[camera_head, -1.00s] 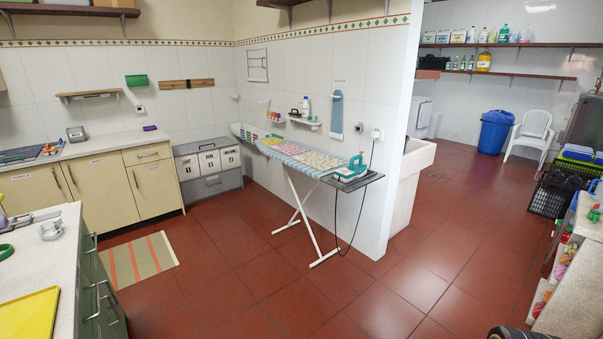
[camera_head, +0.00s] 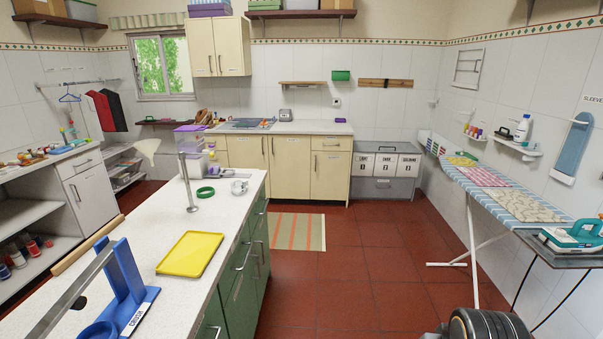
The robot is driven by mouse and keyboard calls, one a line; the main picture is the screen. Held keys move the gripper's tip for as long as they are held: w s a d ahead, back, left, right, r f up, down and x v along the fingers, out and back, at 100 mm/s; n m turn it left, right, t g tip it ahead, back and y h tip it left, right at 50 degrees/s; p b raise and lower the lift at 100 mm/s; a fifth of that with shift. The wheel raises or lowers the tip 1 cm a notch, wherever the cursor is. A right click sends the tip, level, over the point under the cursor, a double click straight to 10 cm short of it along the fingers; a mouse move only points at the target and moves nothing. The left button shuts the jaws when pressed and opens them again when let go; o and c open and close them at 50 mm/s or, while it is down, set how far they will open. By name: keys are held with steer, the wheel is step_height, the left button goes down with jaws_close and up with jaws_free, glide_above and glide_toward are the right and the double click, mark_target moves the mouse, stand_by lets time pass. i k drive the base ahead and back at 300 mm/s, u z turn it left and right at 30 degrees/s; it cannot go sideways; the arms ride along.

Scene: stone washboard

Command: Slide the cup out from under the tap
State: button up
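I cannot make out a cup standing under a tap in the camera_head view. A thin upright metal post (camera_head: 187,180) with a round foot stands on the near white counter; I cannot tell whether it is a tap. A blue labelled stand (camera_head: 125,278) is on the same counter at the lower left. A round blue thing (camera_head: 97,331) beside it is cut off by the bottom edge, so I cannot tell if it is a cup. My gripper is not in view.
The near counter (camera_head: 225,235) holds a yellow tray (camera_head: 191,254) and a green ring (camera_head: 205,192). An ironing board (camera_head: 485,186) with a teal iron (camera_head: 572,236) stands along the right wall. Red floor (camera_head: 345,270) between them is free, with a striped mat (camera_head: 297,231).

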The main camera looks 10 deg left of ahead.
mark_target(222, 172)
steer(key=u, duration=0.75)
steer(key=i, duration=0.9)
steer(key=z, duration=0.5)
steer(key=i, duration=3.75)
steer(key=u, duration=3.4)
